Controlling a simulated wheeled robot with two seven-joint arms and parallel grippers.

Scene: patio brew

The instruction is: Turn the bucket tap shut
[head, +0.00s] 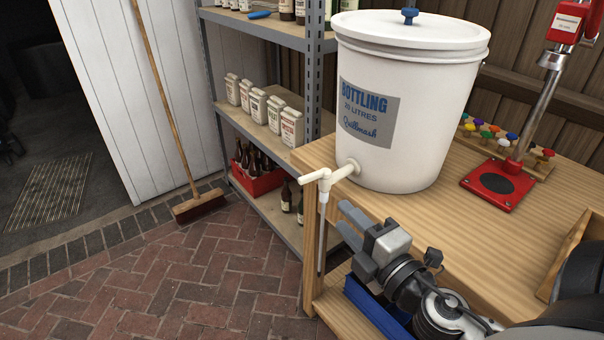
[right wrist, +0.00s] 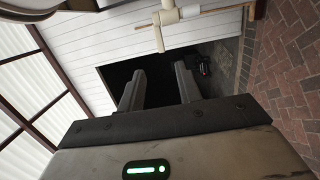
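The white bucket (head: 412,125) with a grey "BOTTLING 20 LITRES" label stands on the wooden bench. Its cream tap (head: 323,180) sticks out low on the bucket's left side, past the bench edge, with a crosswise handle on top. A thin tube (head: 321,240) hangs straight down from it. My right gripper (head: 342,214) is open and empty, just below and right of the tap, apart from it. In the right wrist view the tap (right wrist: 167,15) shows at the top, beyond the fingertips (right wrist: 160,72). I cannot tell whether the tap is open. My left gripper is not in view.
The bench (head: 460,215) carries a red bottle capper (head: 492,185) and a rack of coloured caps (head: 515,150). A blue container (head: 375,308) sits below my right arm. A metal shelf (head: 262,130) and a broom (head: 199,206) stand to the left. The brick floor there is clear.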

